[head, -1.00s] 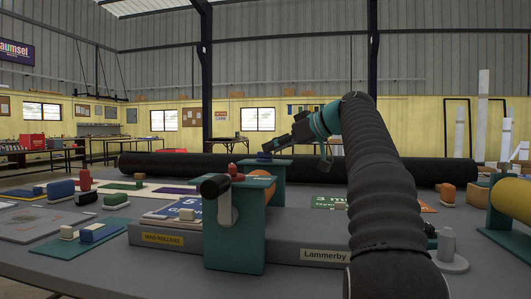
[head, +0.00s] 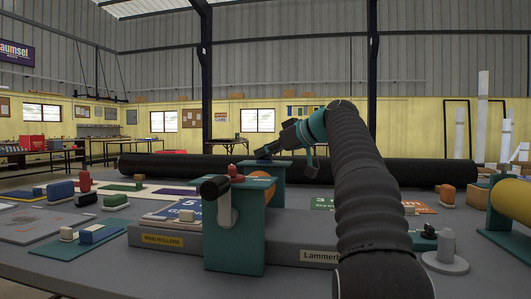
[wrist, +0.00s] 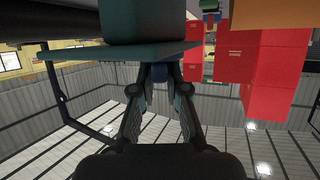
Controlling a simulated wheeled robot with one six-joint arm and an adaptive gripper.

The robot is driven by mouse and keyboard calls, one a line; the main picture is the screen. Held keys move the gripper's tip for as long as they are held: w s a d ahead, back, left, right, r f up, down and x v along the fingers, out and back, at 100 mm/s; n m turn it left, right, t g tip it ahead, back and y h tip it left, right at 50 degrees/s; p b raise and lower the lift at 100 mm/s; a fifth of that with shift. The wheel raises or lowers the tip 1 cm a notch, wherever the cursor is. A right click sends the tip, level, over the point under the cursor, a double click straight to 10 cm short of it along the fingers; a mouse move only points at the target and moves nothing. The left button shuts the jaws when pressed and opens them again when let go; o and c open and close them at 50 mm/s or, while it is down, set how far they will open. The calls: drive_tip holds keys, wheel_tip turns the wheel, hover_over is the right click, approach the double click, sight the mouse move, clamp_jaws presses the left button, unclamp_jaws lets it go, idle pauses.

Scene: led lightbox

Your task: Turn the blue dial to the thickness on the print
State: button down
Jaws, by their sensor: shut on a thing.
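The blue dial (head: 264,156) sits on top of the far teal post (head: 272,178) of the small roller stand. My gripper (head: 270,150) reaches it from the right and is shut on it. In the wrist view, the two fingers (wrist: 160,75) close around a small blue part of the dial (wrist: 158,70). The dial's markings and pointer cannot be read. A green sheet (head: 323,202) shows a large "3 m", partly hidden by my arm. A blue sheet (head: 170,210) shows a 5. I cannot tell which sheet is the print.
A red knob (head: 232,170) stands near the dial, and a black-ended crank (head: 214,187) is on the near teal post. A long black roll (head: 140,162) lies behind. Small coloured blocks and mats fill the left. A grey peg (head: 446,247) and yellow roller (head: 510,197) stand right.

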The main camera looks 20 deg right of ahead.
drive_tip(key=shift+m+b, duration=0.3)
drive_tip(key=shift+a+m+t+h+b, duration=0.1)
drive_tip(key=shift+m+t+h+b, duration=0.4)
drive_tip(key=shift+h, duration=0.2)
drive_tip(key=m+t+h, duration=0.1)
drive_tip(key=m+h, duration=0.1)
drive_tip(key=shift+s+a+h+b, duration=0.1)
drive_tip(key=shift+h+b, duration=0.3)
drive_tip(key=m+h+p, duration=0.1)
drive_tip(key=m+h, duration=0.2)
drive_tip(key=h, duration=0.1)
drive_tip(key=shift+r+m, duration=0.15)
drive_tip(key=shift+m, duration=0.25)
drive_tip(key=shift+m+h+p, duration=0.45)
drive_tip(key=shift+m+h, duration=0.15)
drive_tip(key=shift+h, duration=0.1)
drive_tip(key=shift+m+h, duration=0.3)
drive_tip(key=c, duration=1.2)
unclamp_jaws()
